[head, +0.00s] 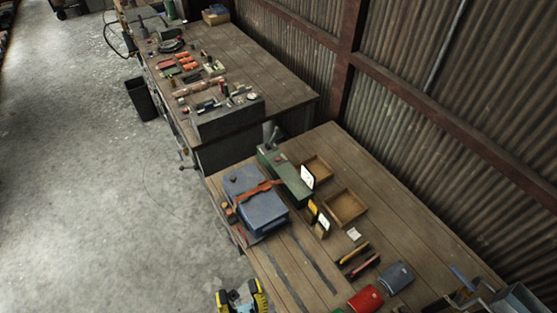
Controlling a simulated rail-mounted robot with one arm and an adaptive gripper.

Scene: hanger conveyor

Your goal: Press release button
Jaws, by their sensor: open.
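No release button can be clearly made out. A blue-grey box (258,209) with a reddish-brown strap or bar across its top stands on the near bench. A dark green box (287,180) with a grey upright part at its far end stands beside it. Small orange-red parts (230,211) sit at the blue box's left side; they are too small to identify. My gripper (241,296), yellow, black and grey, shows at the bottom edge, partly cut off. It is open and empty, to the left of the near bench in the picture and apart from the boxes.
The near wooden bench (395,220) also bears wooden trays (345,207), a red container (365,299), a grey-blue container (397,276) and hand tools. A far bench (262,80) holds many parts. A corrugated wall (440,60) bounds the right. Concrete floor (70,170) is open at left.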

